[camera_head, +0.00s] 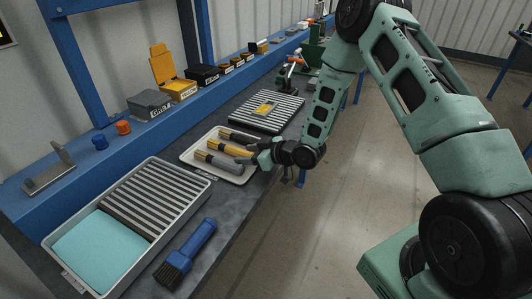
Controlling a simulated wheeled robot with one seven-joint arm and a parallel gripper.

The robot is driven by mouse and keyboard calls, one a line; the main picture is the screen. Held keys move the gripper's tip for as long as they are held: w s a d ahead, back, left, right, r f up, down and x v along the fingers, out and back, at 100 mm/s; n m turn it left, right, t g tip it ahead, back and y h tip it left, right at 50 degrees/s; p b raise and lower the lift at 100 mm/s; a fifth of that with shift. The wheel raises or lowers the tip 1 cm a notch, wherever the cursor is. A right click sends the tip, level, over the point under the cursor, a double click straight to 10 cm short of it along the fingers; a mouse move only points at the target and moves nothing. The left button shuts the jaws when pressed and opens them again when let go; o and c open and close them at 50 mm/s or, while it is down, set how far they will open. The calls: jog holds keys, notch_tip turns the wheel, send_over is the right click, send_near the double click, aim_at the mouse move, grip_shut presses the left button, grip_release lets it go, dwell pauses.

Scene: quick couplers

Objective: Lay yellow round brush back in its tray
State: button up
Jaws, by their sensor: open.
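A pale tray (188,159) sits on the dark bench with brushes lying side by side in it. The yellow brush (229,148) is in the middle of the tray, between a dark brush (238,136) and a grey one (218,161). My gripper (250,158) is open at the tray's right side, close to the handle ends of the brushes. Its fingers are small and dark here, and they cover part of the handle ends. I cannot tell whether the fingers touch the yellow brush.
A large tray (51,239) with a ribbed insert and a teal pad is at the front left. A blue brush (188,252) lies beside it. A striped mat (266,111) with a yellow item lies behind the brush tray.

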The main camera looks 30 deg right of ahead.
jog(key=b+v, duration=0.2)
jog(key=v, duration=1.4)
jog(key=shift+s+d, duration=0.25)
jog(key=shift+s, duration=0.05)
jog(key=shift+r, duration=0.1)
jog(key=s+a+r+g+h, duration=0.2)
jog(key=a+g+h, duration=0.1)
jog(key=a, duration=0.3)
jog(key=s+a+r+g+h, duration=0.2)
jog(key=s+a+g, duration=0.1)
jog(key=a, duration=0.3)
jog(key=s+a+r+g+h, duration=0.1)
jog(key=s+a+r+g, duration=0.1)
jog(key=s, duration=0.7)
jog(key=s+a+r+g+h, duration=0.1)
jog(key=s+a+r, duration=0.3)
jog(key=s, duration=0.6)
jog(key=shift+s+a+g, duration=0.3)
jog(key=shift+a+g, duration=0.4)
jog(key=shift+g, duration=0.2)
